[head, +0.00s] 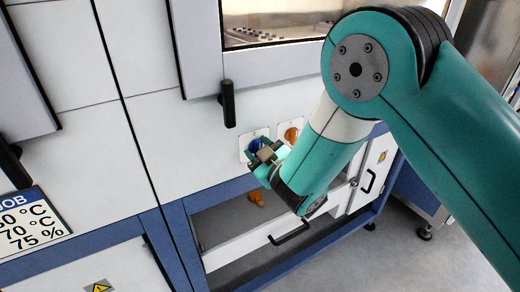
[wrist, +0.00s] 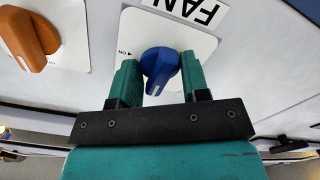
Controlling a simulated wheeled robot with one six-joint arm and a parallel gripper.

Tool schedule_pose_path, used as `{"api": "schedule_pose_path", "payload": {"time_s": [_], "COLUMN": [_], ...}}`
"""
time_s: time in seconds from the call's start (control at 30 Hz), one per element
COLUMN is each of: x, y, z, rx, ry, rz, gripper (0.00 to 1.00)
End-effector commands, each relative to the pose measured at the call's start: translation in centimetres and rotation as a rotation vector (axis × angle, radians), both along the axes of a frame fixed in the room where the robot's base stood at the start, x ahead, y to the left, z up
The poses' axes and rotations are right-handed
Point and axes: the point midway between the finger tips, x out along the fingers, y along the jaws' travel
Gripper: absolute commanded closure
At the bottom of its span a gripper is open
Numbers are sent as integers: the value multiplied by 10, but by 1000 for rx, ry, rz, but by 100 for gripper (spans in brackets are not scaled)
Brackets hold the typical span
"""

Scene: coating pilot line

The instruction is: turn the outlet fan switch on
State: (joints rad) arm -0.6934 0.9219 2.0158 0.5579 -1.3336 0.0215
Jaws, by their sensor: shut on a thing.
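The fan switch is a blue rotary knob (wrist: 160,62) on a white plate (wrist: 200,45), under a partly cut-off label (wrist: 198,8) reading "FAN". An "ON" mark with a small arrow is printed left of the knob in the wrist view. The knob's narrow end points down towards my gripper's palm, slightly left. My gripper (wrist: 158,76) is shut on the knob, one teal finger on each side. In the head view, my gripper (head: 265,157) is at the cabinet front and partly hides the blue knob (head: 254,145).
An orange knob (wrist: 30,38) on its own plate sits beside the blue one; it also shows in the head view (head: 291,134). A black door handle (head: 228,103) is above left. Below is an open bay with a small orange thing (head: 256,198) and a black-handled drawer (head: 290,233).

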Motion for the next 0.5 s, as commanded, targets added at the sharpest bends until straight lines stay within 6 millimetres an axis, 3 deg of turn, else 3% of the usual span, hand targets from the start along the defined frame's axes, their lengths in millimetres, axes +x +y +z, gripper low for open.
{"api": "schedule_pose_path", "payload": {"time_s": [0.23, 0.5], "x": [0, 0], "y": [-2, -3], "z": [-2, -6], "rx": [22, 352], "ry": [18, 229], "rz": [-2, -4], "gripper": [88, 88]}}
